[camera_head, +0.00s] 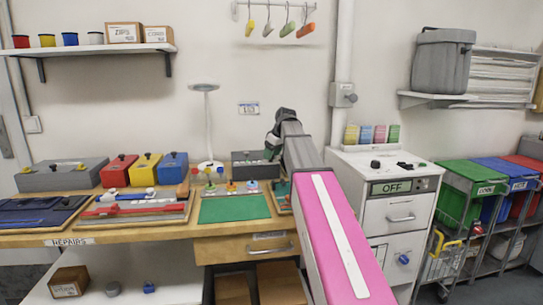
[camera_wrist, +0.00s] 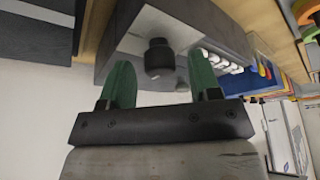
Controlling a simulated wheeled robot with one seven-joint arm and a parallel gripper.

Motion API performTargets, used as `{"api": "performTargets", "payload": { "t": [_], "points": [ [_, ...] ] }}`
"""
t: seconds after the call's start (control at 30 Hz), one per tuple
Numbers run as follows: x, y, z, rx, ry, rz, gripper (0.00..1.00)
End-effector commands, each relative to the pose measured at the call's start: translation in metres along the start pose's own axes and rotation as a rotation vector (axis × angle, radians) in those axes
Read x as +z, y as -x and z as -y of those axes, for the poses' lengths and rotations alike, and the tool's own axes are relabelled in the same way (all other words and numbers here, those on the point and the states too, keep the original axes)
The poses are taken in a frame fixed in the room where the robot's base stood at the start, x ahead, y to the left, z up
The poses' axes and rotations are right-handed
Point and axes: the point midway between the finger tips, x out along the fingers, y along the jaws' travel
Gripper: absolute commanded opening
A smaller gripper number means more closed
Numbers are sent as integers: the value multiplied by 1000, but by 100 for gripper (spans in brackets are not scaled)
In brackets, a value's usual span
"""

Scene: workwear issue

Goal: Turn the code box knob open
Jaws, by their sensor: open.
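The code box is a dark grey box (camera_head: 250,170) standing at the back of the workbench. In the wrist view, the code box (camera_wrist: 195,25) fills the upper middle, with a short black knob (camera_wrist: 159,52) on its face and a row of white buttons beside it. My gripper (camera_wrist: 160,64) is open, with one green finger on each side of the knob in the picture. I see gaps between fingers and knob; whether the fingertips reach its depth is unclear. In the head view, my gripper (camera_head: 272,149) is at the box, and the knob is hidden.
A green mat (camera_head: 235,208) lies in front of the box. A lamp (camera_head: 205,125) and small coloured pieces (camera_head: 230,187) stand to its left. Red, yellow and blue boxes (camera_head: 145,169) are farther left. A white cabinet (camera_head: 400,215) marked OFF stands right of my arm.

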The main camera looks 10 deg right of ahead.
Motion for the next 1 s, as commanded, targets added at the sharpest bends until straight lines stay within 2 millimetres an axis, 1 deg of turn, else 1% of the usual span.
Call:
{"api": "performTargets", "payload": {
  "t": [0.13,0.4,0.43,0.47,0.5,0.57,0.6,0.87,1.0],
  "points": [
    [0,-7,0,1,0,-1,57],
    [0,-8,0,1,0,-1,57],
    [0,-8,0,1,0,-1,54],
    [0,-8,0,1,0,-1,44],
    [0,-8,0,1,0,-1,31],
    [0,-8,0,1,0,-1,12],
    [0,-8,0,1,0,-1,8],
    [0,-8,0,7,-14,0,9],
    [0,-8,1,24,-57,0,9]
  ]
}}
